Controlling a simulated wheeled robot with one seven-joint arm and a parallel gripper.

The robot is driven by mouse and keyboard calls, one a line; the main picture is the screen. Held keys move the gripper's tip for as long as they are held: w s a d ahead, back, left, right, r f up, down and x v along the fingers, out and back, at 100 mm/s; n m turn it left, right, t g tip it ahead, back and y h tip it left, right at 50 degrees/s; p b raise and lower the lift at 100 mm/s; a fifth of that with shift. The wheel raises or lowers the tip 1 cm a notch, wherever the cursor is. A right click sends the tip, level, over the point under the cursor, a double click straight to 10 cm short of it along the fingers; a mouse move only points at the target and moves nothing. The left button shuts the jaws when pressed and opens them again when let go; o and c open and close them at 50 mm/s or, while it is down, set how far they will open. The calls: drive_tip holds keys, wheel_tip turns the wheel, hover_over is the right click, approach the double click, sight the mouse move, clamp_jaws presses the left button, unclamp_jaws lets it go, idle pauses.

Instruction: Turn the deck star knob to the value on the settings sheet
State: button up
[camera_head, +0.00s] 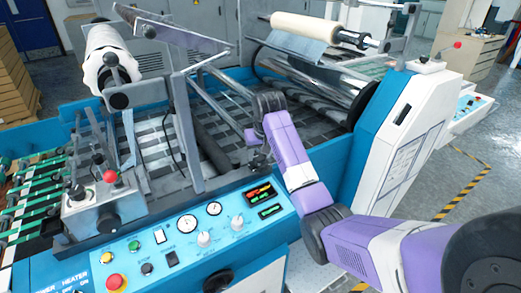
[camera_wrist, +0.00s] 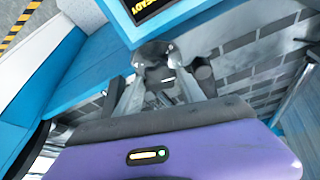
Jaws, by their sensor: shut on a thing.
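My gripper (camera_head: 258,162) reaches down behind the blue control panel, over the machine's deck. In the wrist view, the two grey fingers of my gripper (camera_wrist: 157,78) are closed on a dark grey rounded knob (camera_wrist: 154,50), which looks like the deck star knob. It sits beside the blue panel edge. The fingers partly cover it, and its pointer or scale cannot be read. In the head view my arm hides most of the knob. No settings sheet can be made out with a readable value.
The control panel (camera_head: 185,262) has dials, white knobs and a lit display (camera_head: 258,192); part of the display shows in the wrist view (camera_wrist: 150,8). The white side housing (camera_head: 400,140) stands to the right. Rollers (camera_head: 215,148) and a film roll (camera_head: 310,32) lie behind.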

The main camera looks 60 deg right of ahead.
drive_tip(key=shift+w+a+m+g+h, duration=0.1)
drive_tip(key=shift+m+g+h, duration=0.2)
drive_tip(key=shift+m, duration=0.65)
drive_tip(key=shift+w+m+g+h, duration=0.1)
drive_tip(key=shift+m+g+h, duration=0.15)
drive_tip(key=shift+m, duration=0.7)
drive_tip(key=o, duration=1.3)
drive_tip(key=shift+o, duration=0.2)
drive_tip(key=b+v, duration=0.1)
drive_tip(key=v, duration=0.6)
drive_tip(key=shift+r+b, duration=0.35)
drive_tip(key=shift+r, duration=0.05)
drive_tip(key=shift+s+a, duration=0.1)
